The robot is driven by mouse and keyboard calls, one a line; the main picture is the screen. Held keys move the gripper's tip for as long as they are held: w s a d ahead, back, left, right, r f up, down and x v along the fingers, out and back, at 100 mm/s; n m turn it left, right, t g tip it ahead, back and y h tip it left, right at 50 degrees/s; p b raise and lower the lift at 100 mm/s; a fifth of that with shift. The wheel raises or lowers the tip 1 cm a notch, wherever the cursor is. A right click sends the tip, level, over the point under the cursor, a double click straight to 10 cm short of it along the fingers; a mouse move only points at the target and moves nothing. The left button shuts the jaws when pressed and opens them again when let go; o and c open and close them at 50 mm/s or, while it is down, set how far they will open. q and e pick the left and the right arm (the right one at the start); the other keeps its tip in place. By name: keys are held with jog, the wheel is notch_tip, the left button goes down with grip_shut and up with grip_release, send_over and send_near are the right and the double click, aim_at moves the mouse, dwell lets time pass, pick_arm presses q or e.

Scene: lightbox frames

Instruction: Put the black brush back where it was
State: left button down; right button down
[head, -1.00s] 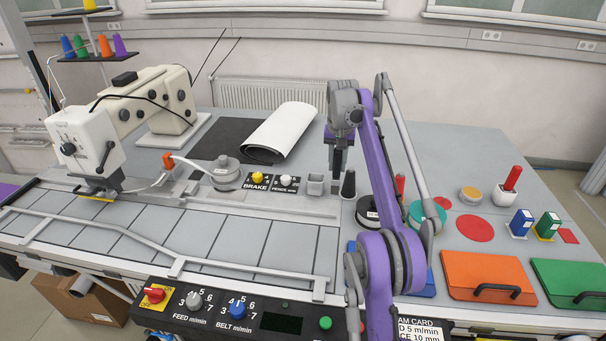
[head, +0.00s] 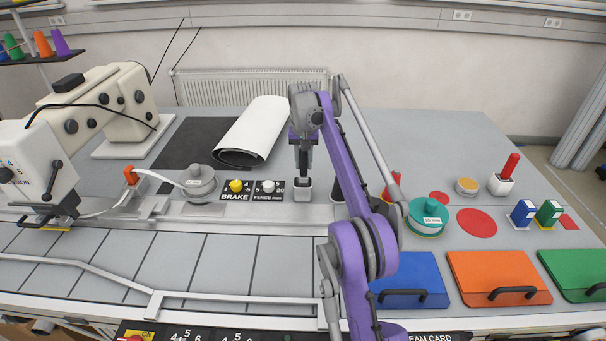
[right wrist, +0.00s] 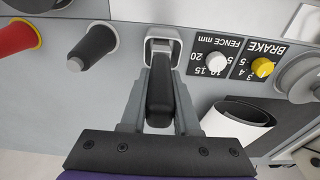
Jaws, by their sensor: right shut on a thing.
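My right gripper (head: 303,164) is shut on the black brush (right wrist: 160,95), seen between its fingers in the right wrist view. The small grey square holder (head: 303,193) stands at the back edge of the machine bed, right of the white fence knob. It also shows in the right wrist view (right wrist: 163,36), just beyond the fingers. The brush points down at the holder's mouth; its far end meets the opening there, but how deep it sits is hidden. My left gripper is not in view.
A white roll (head: 252,132) lies behind. A teal spool (head: 428,217) stands to the right.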

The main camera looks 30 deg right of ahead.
aim_at(303, 169)
jog(key=f, duration=0.3)
jog(key=shift+w+f+b, duration=0.25)
jog(key=shift+w+b, duration=0.05)
jog(key=shift+b, duration=0.1)
jog(key=shift+s+r, duration=0.1)
jog(key=shift+r, duration=0.1)
jog(key=shift+f, duration=0.2)
jog(key=c, duration=1)
grip_release()
jog(key=o, duration=0.3)
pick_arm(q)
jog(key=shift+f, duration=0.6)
pick_arm(e)
jog(key=shift+o, duration=0.2)
jog(key=r+p, duration=0.1)
jog(key=r, duration=0.3)
jog(key=r+p, duration=0.1)
jog(key=r, duration=0.3)
jog(key=s+r+p, duration=0.1)
jog(key=r, duration=0.3)
jog(key=shift+a, duration=0.4)
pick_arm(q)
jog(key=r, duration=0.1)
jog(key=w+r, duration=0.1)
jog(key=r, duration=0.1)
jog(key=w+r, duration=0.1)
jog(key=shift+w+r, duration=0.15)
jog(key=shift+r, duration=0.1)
pick_arm(e)
jog(key=shift+r, duration=0.15)
